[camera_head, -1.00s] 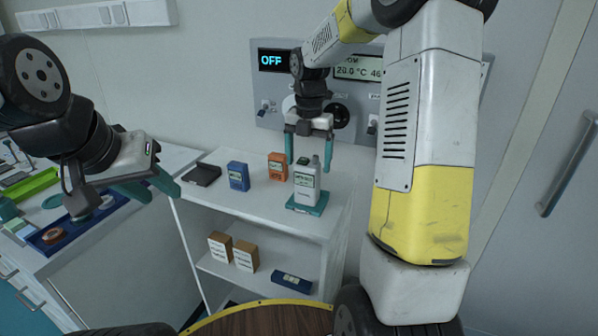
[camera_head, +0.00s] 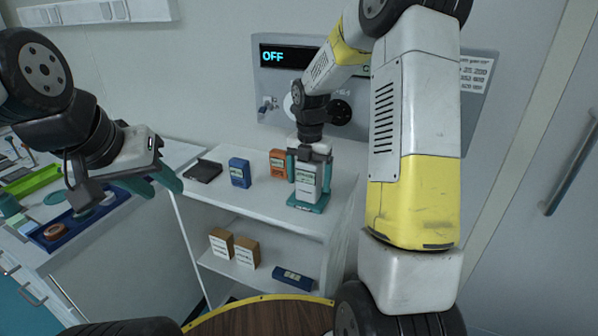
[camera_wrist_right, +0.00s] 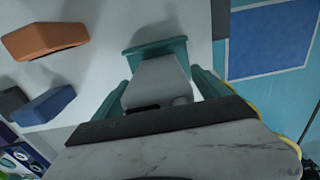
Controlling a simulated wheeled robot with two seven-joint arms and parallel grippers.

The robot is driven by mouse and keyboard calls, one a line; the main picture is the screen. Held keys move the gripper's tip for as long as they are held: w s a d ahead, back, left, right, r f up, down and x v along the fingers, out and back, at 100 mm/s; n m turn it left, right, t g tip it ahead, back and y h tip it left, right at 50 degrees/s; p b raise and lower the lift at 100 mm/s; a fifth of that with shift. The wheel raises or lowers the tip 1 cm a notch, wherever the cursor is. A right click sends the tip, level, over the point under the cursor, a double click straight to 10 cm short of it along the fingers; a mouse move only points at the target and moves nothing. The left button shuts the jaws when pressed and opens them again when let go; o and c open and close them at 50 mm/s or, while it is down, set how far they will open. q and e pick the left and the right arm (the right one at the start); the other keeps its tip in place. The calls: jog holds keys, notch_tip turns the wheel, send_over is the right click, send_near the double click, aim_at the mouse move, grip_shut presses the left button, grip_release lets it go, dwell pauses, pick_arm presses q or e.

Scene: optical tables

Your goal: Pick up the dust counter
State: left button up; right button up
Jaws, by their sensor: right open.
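The dust counter appears to be the white upright device (camera_head: 307,182) on a teal base, standing on the white shelf unit's top; its label is too small to read. My right gripper (camera_head: 308,176) is lowered over it from above, one teal finger on each side. In the right wrist view the white device (camera_wrist_right: 158,82) is between the two open fingers (camera_wrist_right: 160,90), with its teal base (camera_wrist_right: 155,47) beyond them. Whether the fingers touch it I cannot tell. My left gripper (camera_head: 165,182) hangs over the left side, away from the device; its opening is unclear.
An orange box (camera_head: 278,163), a blue box (camera_head: 240,172) and a dark flat item (camera_head: 203,171) stand left of the device on the shelf top (camera_head: 255,195). A wall panel (camera_head: 370,115) reading OFF is close behind. Lower down are two brown boxes (camera_head: 246,252) and a dark blue item (camera_head: 293,278).

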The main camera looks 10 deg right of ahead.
grip_shut()
jog(key=shift+r, duration=0.2)
